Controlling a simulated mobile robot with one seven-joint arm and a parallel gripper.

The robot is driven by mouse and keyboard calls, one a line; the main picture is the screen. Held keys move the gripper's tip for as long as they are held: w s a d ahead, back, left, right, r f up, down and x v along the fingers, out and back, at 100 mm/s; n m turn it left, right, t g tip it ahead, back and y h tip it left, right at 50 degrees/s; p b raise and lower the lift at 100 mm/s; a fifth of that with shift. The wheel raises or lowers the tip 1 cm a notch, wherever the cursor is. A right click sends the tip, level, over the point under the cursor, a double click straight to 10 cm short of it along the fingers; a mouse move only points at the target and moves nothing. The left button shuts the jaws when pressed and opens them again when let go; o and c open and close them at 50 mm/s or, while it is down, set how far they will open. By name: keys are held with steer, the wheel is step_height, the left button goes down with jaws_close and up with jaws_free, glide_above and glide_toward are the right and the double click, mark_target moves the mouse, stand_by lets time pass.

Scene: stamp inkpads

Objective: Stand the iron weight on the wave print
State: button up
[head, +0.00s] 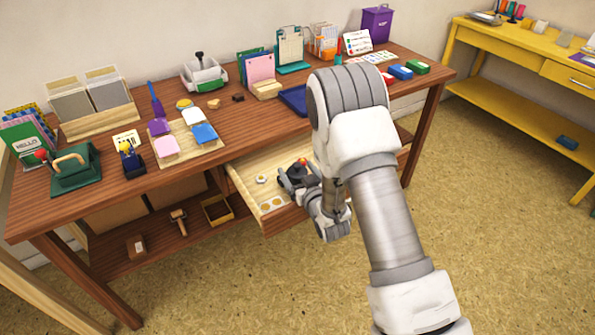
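My gripper (297,178) is inside the open drawer (238,183) at the table's front. A dark object with an orange-red top (301,165) is at its fingers; it may be the iron weight, but it is too small to be sure. I cannot tell whether the fingers are closed on it. Several small printed cards (380,56) lie flat at the back right of the table, near the inkpads. The wave print may be among them, but their patterns are too small to read. My arm hides part of the table and the drawer's right side.
Red (387,79), blue (401,72) and green (417,67) inkpads sit at the table's right. A small pale item (262,179) and round inserts lie in the drawer. A dark blue tray (294,99) is partly behind my arm. The table's front middle is fairly clear.

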steer(key=shift+o, duration=0.2)
steer(key=shift+s+d+f, duration=0.15)
steer(key=shift+s+f, duration=0.15)
steer(key=shift+f, duration=0.4)
steer(key=shift+r+p, duration=0.55)
steer(key=shift+p, duration=0.35)
steer(key=r+p+v, duration=0.1)
steer(key=v, duration=1.1)
steer(key=w+d+r+m+g+h, duration=0.15)
steer(key=d+r, duration=0.25)
steer(key=r, duration=0.4)
steer(key=d+r+m+g+h, duration=0.1)
steer(key=d+r+g+h, duration=0.2)
steer(key=r, duration=0.4)
steer(key=s+d+r+g, duration=0.1)
steer(key=s+r, duration=0.2)
steer(key=s, duration=0.4)
steer(key=s+d+r+m+g+h, duration=0.1)
steer(key=s+r, duration=0.3)
steer(key=s, duration=0.4)
steer(key=s+d+r+m+g, duration=0.1)
steer(key=s+d+r+g, duration=0.1)
steer(key=s, duration=0.6)
steer(key=shift+s+d+r+g+h, duration=0.25)
steer(key=shift+d+r+g+h, duration=0.15)
steer(key=shift+r, duration=0.45)
